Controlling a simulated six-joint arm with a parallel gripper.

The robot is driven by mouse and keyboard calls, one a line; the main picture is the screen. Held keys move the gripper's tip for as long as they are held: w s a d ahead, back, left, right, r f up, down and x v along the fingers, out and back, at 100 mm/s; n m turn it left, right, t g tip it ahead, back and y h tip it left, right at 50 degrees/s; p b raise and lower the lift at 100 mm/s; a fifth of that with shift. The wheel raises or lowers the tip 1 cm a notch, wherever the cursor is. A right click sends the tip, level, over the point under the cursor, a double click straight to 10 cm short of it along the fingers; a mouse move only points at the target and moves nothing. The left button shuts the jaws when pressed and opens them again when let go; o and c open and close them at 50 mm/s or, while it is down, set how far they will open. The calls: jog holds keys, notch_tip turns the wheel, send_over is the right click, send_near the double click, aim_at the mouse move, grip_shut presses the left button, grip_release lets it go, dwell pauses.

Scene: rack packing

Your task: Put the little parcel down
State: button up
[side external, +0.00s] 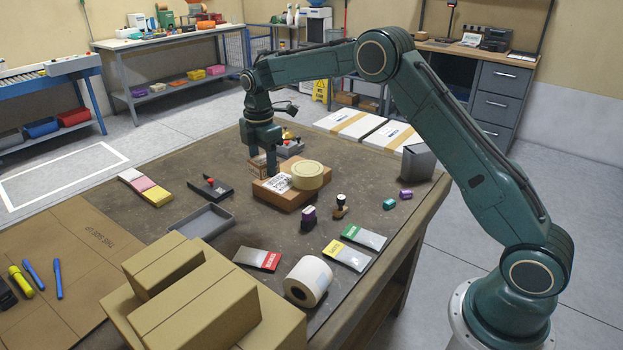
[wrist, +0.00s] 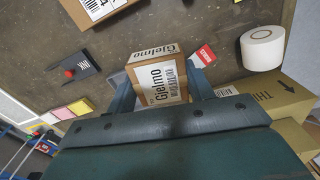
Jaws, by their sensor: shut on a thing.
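The little parcel (wrist: 155,75), a small brown box with a white label reading "Gjelmo", sits between the two fingers of my gripper (wrist: 162,92) in the wrist view. My gripper is shut on it. In the side external view my gripper (side external: 264,160) points down behind the larger parcel, and the little parcel (side external: 257,166) shows partly beside a finger. I cannot tell whether its underside touches anything.
A larger labelled parcel (side external: 285,196) with a tape roll (side external: 307,175) on top is close by. An ink pad (side external: 210,189), grey tray (side external: 203,222), stamps (side external: 340,206) and packets (side external: 257,259) lie around. Cardboard boxes (side external: 222,305) fill the front. Bare tabletop shows between them.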

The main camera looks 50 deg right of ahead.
jog(key=s+d+f+m, duration=0.2)
jog(key=s+f+m, duration=0.2)
jog(key=s+m, duration=0.4)
jog(key=s+d+f+m, duration=0.1)
jog(key=s+f+m, duration=0.4)
jog(key=s+m, duration=0.3)
jog(key=shift+s+d+f, duration=0.3)
jog(key=shift+s+d, duration=0.05)
jog(key=shift+s, duration=0.75)
jog(key=shift+w, duration=0.2)
jog(key=w+a+r, duration=0.5)
jog(key=w+a, duration=0.2)
jog(key=w, duration=0.3)
jog(key=w+a+r, duration=0.6)
jog(key=w+a, duration=0.1)
jog(key=w, duration=0.4)
jog(key=shift+w+a+r, duration=0.15)
jog(key=shift+a+r, duration=0.1)
jog(key=shift+r, duration=0.05)
